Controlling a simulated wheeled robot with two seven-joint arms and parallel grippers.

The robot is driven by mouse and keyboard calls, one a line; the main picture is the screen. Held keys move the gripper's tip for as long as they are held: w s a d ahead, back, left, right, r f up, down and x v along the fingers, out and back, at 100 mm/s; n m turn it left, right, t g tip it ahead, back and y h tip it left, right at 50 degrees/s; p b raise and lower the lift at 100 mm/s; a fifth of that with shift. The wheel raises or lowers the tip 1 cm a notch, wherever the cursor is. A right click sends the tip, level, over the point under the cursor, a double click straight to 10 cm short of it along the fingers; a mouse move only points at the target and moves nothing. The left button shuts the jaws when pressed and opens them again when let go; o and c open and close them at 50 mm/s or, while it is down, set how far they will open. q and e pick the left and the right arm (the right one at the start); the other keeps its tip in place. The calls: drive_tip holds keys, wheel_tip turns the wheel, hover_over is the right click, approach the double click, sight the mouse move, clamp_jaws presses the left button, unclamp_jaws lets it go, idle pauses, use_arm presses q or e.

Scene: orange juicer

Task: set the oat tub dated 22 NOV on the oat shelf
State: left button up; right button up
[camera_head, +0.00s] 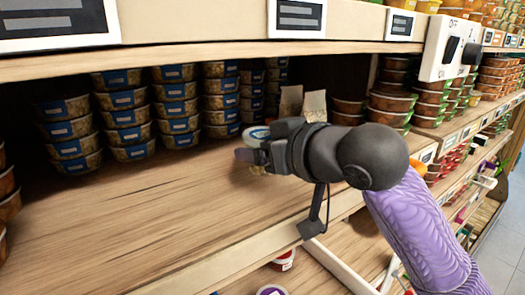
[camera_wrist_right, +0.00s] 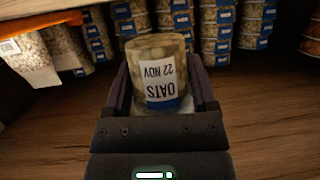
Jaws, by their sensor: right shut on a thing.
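The oat tub (camera_wrist_right: 158,75) is a clear tub of pale oats. Its white label reads OATS 22 NOV and appears upside down in the right wrist view. My right gripper (camera_wrist_right: 160,88) is shut on it, with one dark finger on each side. In the head view the right gripper (camera_head: 252,157) reaches in over the wooden shelf (camera_head: 150,215) and hides most of the tub. A white and blue round top (camera_head: 256,132) shows just behind the fingers and is probably the held tub's. Whether the tub touches the shelf board I cannot tell. My left gripper is out of view.
Several stacks of blue-labelled tubs (camera_head: 128,122) stand at the back of the shelf. Two pale bags (camera_head: 314,106) stand behind my right gripper, near red and green tubs (camera_head: 390,103). The shelf's front left is bare. An upper shelf edge (camera_head: 200,55) runs overhead.

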wheel_tip(320, 180, down, 3)
drive_tip(key=shift+r+p, duration=0.1)
drive_tip(key=shift+p, duration=0.25)
drive_tip(key=shift+f, duration=0.3)
drive_tip(key=o, duration=1.2)
drive_tip(key=shift+r, duration=0.25)
drive_tip(key=b+v, duration=0.4)
drive_tip(key=v, duration=0.8)
drive_tip(key=shift+d, duration=0.1)
